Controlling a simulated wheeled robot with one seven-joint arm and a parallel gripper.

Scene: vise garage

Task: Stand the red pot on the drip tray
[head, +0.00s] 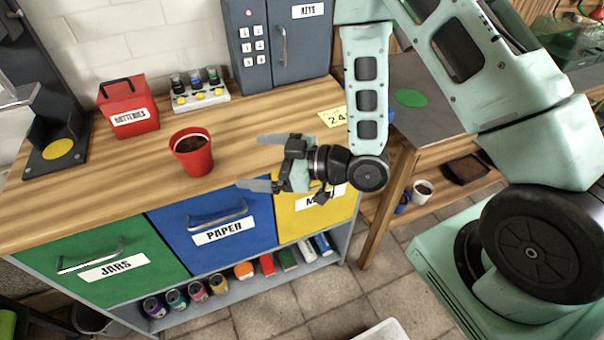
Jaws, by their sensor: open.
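The red pot (191,152), filled with dark soil, stands upright on the wooden top of the cabinet, left of the middle of the head view. My gripper (254,162) is open and empty, to the right of the pot and apart from it. Its fingers point left, towards the pot's side, over the counter's front edge. A dark shallow tray (466,169), which looks like the drip tray, lies on the low wooden shelf under the bench at the right. My arm passes close to its right side.
A red batteries box (128,106), a rack of small bottles (195,92) and a grey key cabinet (275,45) stand along the back. A white pot (422,191) is left of the dark tray. Drawers labelled jars (120,255) and paper (215,222) face front.

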